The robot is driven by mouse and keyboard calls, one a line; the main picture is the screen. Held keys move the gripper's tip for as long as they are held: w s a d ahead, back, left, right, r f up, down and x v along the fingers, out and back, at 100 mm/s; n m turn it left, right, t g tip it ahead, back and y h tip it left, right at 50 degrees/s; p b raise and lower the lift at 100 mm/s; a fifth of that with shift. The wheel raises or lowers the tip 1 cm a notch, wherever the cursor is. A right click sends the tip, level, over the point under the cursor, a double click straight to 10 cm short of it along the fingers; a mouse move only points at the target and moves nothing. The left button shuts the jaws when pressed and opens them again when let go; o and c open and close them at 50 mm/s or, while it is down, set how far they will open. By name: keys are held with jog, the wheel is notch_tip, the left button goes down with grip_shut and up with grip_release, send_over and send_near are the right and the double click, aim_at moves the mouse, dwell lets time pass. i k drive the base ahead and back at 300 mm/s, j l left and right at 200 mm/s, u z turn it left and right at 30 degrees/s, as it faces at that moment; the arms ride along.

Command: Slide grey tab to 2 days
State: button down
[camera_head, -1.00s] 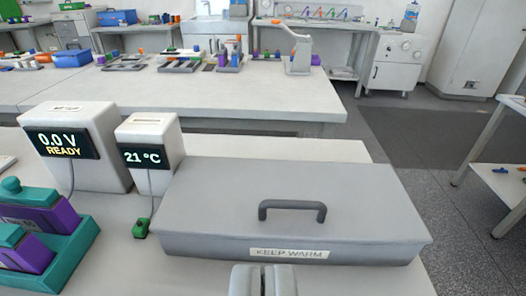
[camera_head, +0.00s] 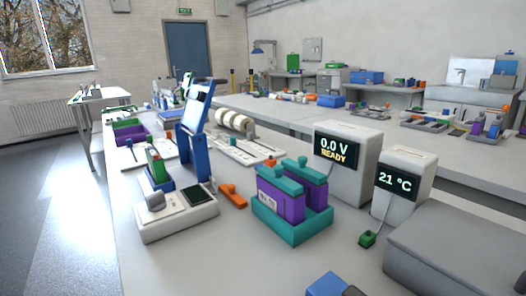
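No grey tab marked "2 days" can be made out in this view. A grey knob-like part (camera_head: 155,201) sits on the left of a low white unit (camera_head: 178,221) at the front left of the bench. The unit also has a dark square on top. Whether this grey part is the tab, I cannot tell. My gripper is not in view.
A teal holder (camera_head: 290,232) with purple blocks stands mid-bench. Right of it are a "0.0 V READY" box (camera_head: 350,155), a "21 °C" box (camera_head: 404,180) and a grey case (camera_head: 465,245). A blue stand (camera_head: 194,140) rises at left.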

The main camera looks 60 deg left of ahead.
aim_at(251, 137)
jog(key=j+u, duration=0.2)
jog(key=u, duration=1.45)
